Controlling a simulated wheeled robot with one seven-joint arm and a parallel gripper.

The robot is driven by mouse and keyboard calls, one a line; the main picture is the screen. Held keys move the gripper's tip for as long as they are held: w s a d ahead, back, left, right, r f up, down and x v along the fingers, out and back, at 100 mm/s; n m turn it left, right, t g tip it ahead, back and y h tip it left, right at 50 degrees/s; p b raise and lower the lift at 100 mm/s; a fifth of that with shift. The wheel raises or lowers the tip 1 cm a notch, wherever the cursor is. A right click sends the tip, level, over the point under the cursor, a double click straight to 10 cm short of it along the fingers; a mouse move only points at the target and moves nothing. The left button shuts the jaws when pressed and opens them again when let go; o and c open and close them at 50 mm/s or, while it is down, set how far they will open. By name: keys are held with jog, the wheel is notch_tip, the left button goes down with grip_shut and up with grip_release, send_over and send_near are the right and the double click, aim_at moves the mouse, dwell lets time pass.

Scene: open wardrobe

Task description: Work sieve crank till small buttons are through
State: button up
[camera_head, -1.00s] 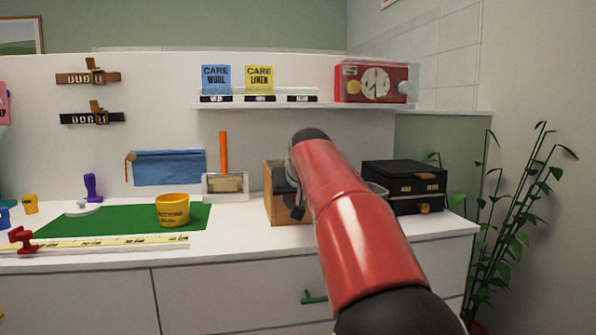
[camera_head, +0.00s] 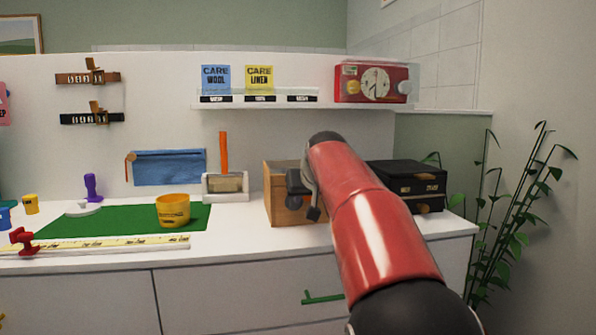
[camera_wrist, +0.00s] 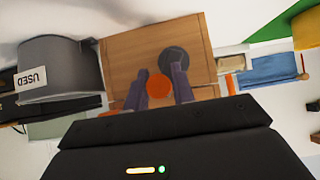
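The wooden box (camera_head: 283,205) with the crank stands on the counter, right of the middle in the head view. In the wrist view its wooden face (camera_wrist: 130,50) fills the upper middle, with a dark round hub (camera_wrist: 173,57) and an orange crank knob (camera_wrist: 158,87). My gripper (camera_wrist: 161,78) has one finger on each side of the knob and appears closed on it. In the head view my gripper (camera_head: 303,190) is at the box's right part, partly covered by my red arm. No buttons can be made out, and the box's inside is hidden.
A grey bin marked USED (camera_wrist: 55,62) stands close beside the box. A black case (camera_head: 410,183) is at the right. A white holder (camera_head: 225,190), yellow cup (camera_head: 173,209) and green mat (camera_head: 120,217) lie left. A shelf (camera_head: 300,104) hangs above.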

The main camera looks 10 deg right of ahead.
jog(key=shift+a, duration=2.55)
jog(key=shift+d, duration=2.55)
jog(key=a, duration=0.5)
